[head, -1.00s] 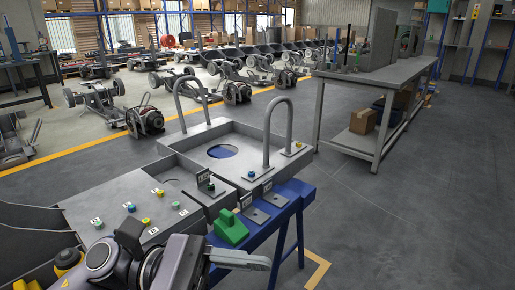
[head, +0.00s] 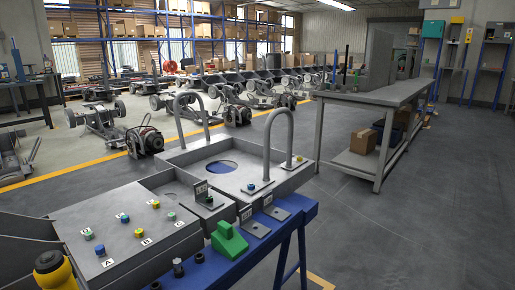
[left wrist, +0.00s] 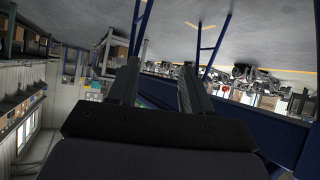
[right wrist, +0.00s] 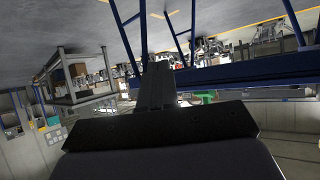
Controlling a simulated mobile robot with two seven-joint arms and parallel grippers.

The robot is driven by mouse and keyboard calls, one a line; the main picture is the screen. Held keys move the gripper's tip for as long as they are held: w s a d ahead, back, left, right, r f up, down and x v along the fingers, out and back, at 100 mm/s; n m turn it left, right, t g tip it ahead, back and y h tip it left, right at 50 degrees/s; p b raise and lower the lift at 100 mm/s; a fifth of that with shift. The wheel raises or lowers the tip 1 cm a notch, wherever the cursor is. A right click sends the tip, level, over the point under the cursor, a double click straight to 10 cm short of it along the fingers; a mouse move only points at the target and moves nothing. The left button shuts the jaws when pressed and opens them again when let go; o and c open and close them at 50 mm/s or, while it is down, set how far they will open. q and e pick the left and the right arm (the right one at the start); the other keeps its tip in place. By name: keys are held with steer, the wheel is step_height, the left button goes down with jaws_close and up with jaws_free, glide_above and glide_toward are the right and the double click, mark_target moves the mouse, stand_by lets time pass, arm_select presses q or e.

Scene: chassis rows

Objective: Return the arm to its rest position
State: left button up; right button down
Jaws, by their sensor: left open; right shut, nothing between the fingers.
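My left gripper (left wrist: 160,85) shows in the left wrist view with its two fingers apart and nothing between them. My right gripper (right wrist: 158,80) shows in the right wrist view with its fingers together and empty. Neither gripper is in the head view. In the wrist views the surroundings appear upside down, with the grey floor at the top and blue frame beams (right wrist: 240,75) near the fingers. No object touches either gripper.
A grey metal fixture (head: 120,218) with small coloured knobs stands on a blue frame (head: 235,265).

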arm_select(q)
steer(key=s+a+r+y+p, duration=0.1)
steer(key=a+r+p, duration=0.3)
steer(key=r+p, duration=1.1)
steer(key=s+p, duration=0.1)
steer(key=p, duration=0.5)
steer(key=shift+p, duration=0.3)
arm_select(e)
steer(key=s+d+r, duration=0.1)
steer(key=d+r, duration=0.1)
steer(key=r, duration=0.5)
steer(key=s+d+r+h, duration=0.1)
steer(key=d+r, duration=0.1)
steer(key=r, duration=0.5)
steer(key=shift+s+d+r+m+g, duration=0.2)
steer(key=shift+s+r+m+g, duration=0.1)
steer(key=shift+r+m+g, duration=0.1)
arm_select(q)
steer(key=shift+a, duration=0.1)
arm_select(e)
steer(key=shift+f, duration=0.1)
arm_select(q)
steer(key=shift+r, duration=0.1)
